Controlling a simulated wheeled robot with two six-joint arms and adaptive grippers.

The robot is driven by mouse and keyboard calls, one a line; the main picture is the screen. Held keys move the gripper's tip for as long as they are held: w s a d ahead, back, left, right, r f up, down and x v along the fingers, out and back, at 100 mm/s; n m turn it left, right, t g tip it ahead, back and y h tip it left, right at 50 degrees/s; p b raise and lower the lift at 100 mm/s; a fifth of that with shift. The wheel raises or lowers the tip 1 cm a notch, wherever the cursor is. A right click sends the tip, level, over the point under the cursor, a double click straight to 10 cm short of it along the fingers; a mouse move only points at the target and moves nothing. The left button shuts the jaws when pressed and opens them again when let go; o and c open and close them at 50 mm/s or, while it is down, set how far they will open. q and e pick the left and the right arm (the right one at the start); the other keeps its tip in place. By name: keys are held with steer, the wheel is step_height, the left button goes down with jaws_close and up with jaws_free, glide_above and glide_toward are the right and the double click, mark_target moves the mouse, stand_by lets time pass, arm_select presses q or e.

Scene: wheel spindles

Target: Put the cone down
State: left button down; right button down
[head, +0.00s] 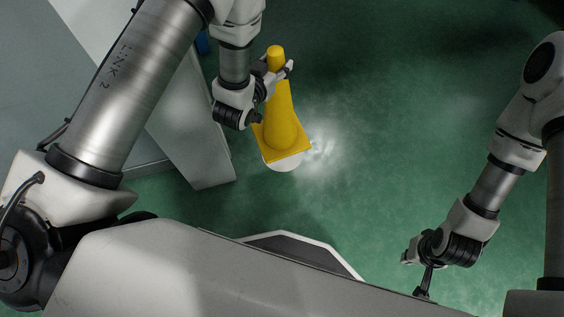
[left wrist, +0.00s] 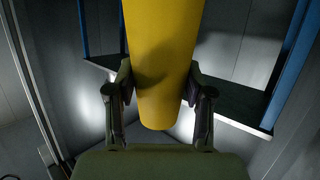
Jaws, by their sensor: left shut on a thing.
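The yellow cone (head: 281,125) has a square base and a blunt top, and stands nearly upright in the head view. My left gripper (head: 277,72) is shut on its upper part. In the left wrist view the cone (left wrist: 160,55) fills the middle, its narrow end between the two fingers of my left gripper (left wrist: 160,92). A white round patch (head: 283,164) on the floor shows just below the cone's base; I cannot tell whether the base touches the floor. My right gripper (head: 416,272) is empty at the lower right, its fingers apart.
A grey cabinet-like block (head: 205,160) stands close to the left of the cone. The green floor (head: 390,110) to the right of the cone is clear. Blue posts (left wrist: 290,62) and a dark shelf (left wrist: 238,103) show in the left wrist view.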

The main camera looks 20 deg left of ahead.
arm_select(q)
steer(key=shift+m+h, duration=0.5)
steer(key=w+f+b, duration=0.1)
steer(key=f+b, duration=0.2)
steer(key=b, duration=0.1)
steer(key=w+f+b, duration=0.2)
steer(key=f+b, duration=0.2)
steer(key=w+f+b, duration=0.1)
steer(key=f+b, duration=0.3)
steer(key=b, duration=0.1)
steer(key=shift+w+d+f, duration=0.15)
steer(key=shift+d, duration=0.05)
steer(key=shift+w+f+b, duration=0.15)
steer(key=shift+b, duration=0.3)
step_height(320, 180, down, 10)
steer(key=b, duration=0.5)
steer(key=shift+r, duration=0.2)
steer(key=shift+c, duration=2.2)
jaws_free()
steer(key=shift+f+b, duration=0.1)
steer(key=shift+b, duration=0.2)
